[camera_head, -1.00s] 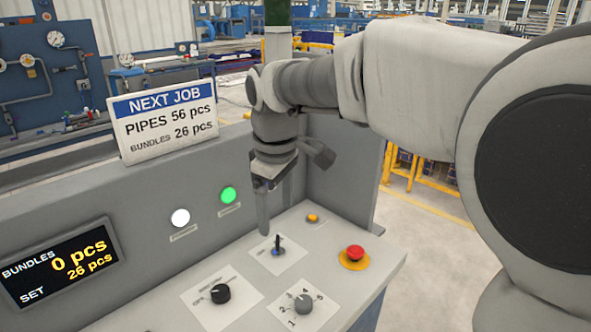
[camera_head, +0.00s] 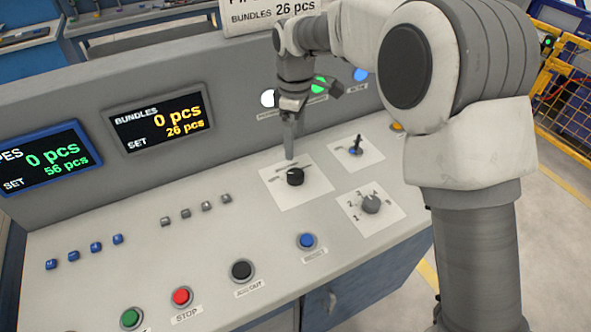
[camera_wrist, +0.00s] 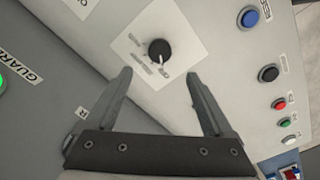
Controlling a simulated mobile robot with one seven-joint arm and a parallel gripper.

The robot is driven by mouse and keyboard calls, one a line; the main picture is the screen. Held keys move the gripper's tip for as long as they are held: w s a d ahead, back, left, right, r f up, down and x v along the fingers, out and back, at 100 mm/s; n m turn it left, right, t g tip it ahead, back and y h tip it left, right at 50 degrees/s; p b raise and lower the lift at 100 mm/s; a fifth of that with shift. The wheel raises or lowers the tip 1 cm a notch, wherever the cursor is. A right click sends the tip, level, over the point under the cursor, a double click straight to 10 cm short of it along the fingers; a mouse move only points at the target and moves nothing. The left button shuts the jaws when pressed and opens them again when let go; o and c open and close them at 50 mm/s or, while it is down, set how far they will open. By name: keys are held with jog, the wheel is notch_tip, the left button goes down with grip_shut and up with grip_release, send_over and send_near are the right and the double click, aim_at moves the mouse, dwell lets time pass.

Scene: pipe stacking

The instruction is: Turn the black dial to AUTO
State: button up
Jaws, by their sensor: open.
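The black dial (camera_head: 295,177) sits on a white label plate (camera_head: 284,194) on the sloped grey console. In the wrist view the dial (camera_wrist: 159,51) lies ahead of the fingertips, near the middle, with a light pointer mark on its lower edge. The label lettering is too small to read, so I cannot tell which setting it points to. My gripper (camera_head: 289,158) is just above and behind the dial in the head view. In the wrist view my gripper (camera_wrist: 161,80) has its two fingers spread, with nothing between them, apart from the dial.
A lever switch (camera_head: 356,146) and a grey numbered dial (camera_head: 370,204) stand to the right. Blue (camera_head: 306,241), black (camera_head: 242,270), red (camera_head: 181,297) and green (camera_head: 131,318) buttons line the front. The upright panel behind carries displays (camera_head: 160,124) and lamps.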

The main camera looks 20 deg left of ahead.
aim_at(295, 173)
notch_tip(295, 173, down, 10)
jog(key=shift+f, duration=0.25)
jog(key=c, duration=1.4)
